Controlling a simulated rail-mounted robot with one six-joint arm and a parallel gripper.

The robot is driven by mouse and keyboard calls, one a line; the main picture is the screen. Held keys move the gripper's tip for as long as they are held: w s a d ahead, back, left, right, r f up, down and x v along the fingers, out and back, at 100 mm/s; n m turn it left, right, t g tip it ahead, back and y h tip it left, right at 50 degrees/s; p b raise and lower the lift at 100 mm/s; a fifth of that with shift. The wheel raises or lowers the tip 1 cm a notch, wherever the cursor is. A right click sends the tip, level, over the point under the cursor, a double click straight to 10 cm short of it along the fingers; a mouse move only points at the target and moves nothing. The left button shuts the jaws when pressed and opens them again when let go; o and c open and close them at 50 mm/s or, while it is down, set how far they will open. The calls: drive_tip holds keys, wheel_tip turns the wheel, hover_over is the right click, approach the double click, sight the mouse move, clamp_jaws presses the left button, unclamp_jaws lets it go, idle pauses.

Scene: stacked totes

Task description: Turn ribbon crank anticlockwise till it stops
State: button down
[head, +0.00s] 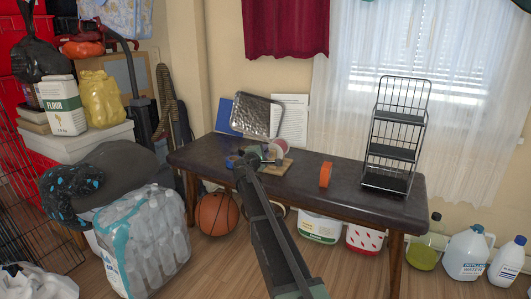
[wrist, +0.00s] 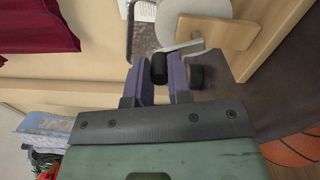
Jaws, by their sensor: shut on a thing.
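The ribbon crank stands on the dark bench, with a wooden base (head: 285,169) and a pale ribbon spool (head: 281,147) in the head view. In the wrist view the white spool (wrist: 203,12) and its wooden stand (wrist: 240,36) are at the top right. My gripper (wrist: 164,72) has purple fingers, shut on the black crank handle (wrist: 159,68) between them. A second dark round piece (wrist: 196,76) shows just right of the fingers. In the head view my gripper (head: 250,157) is at the crank's left side, and my arm hides part of the crank.
A metal tray (head: 256,116) and papers (head: 293,118) lean behind the crank. A basketball (head: 217,213) lies below.

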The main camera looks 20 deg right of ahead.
drive_tip(key=shift+w+a+f+n, duration=0.1)
drive_tip(key=shift+w+f+n, duration=0.05)
drive_tip(key=shift+n, duration=0.4)
drive_tip(key=shift+w+a+f+n, duration=0.1)
drive_tip(key=shift+n, duration=0.45)
drive_tip(key=c, duration=1.1)
unclamp_jaws()
drive_tip(key=shift+o, duration=0.2)
drive_tip(key=v, duration=1)
drive_tip(key=shift+s+a, duration=0.25)
drive_tip(key=shift+a, duration=0.05)
